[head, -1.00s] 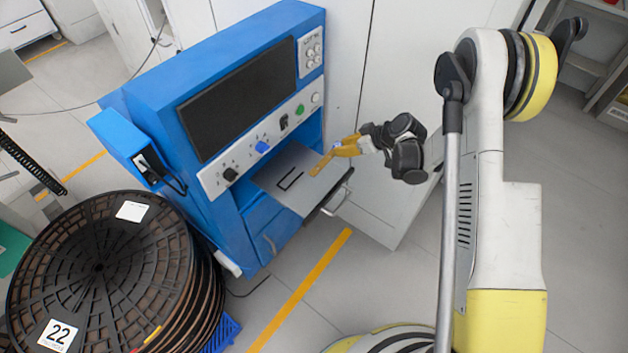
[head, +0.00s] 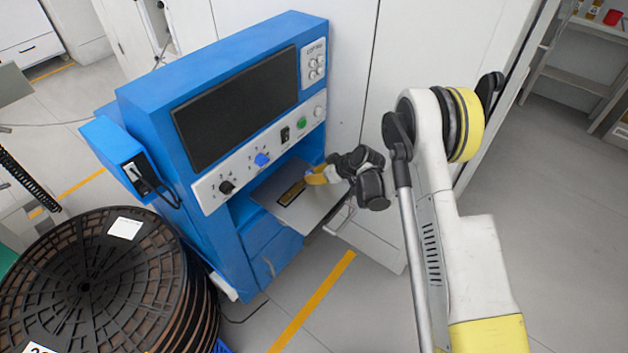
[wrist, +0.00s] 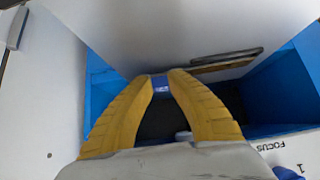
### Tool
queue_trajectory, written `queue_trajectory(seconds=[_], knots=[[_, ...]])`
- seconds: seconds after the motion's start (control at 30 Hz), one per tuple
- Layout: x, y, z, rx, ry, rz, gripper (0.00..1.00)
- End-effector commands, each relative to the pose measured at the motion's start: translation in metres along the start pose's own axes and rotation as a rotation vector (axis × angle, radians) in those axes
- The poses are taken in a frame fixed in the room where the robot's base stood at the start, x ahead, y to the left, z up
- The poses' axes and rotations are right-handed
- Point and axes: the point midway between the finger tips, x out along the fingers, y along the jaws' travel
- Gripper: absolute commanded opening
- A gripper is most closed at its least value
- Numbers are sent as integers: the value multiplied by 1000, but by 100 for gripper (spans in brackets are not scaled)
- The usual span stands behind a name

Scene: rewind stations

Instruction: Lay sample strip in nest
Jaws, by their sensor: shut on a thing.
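My gripper (head: 309,176) is low over the plate at the strip's right end. A finger hides the join. I cannot tell whether the strip lies fully flat.
The plate (head: 318,205) juts from the blue station (head: 222,62), whose control panel (head: 235,170) overhangs it behind. A stack of black reels (head: 95,280) stands at left. White cabinets (head: 415,60) stand behind and right. Floor at front right is clear.

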Motion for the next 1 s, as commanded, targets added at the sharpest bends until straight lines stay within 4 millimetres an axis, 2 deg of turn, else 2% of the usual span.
queue_trajectory(seconds=[0.03, 0.37, 0.4, 0.43, 0.47, 0.8, 0.87, 1.0], knots=[[6, 0, 6, 0, 0, 0, 0], [6, 0, 7, 0, 0, 0, 0], [6, 0, 7, 0, 0, 0, 26], [6, 0, 7, 0, 0, 0, 36], [6, 0, 7, 0, 0, 0, 40], [4, 0, 4, 0, 0, 0, 40], [-4, 0, 4, 0, 0, 0, 40], [-31, 1, 3, 1, -1, 2, 40]])
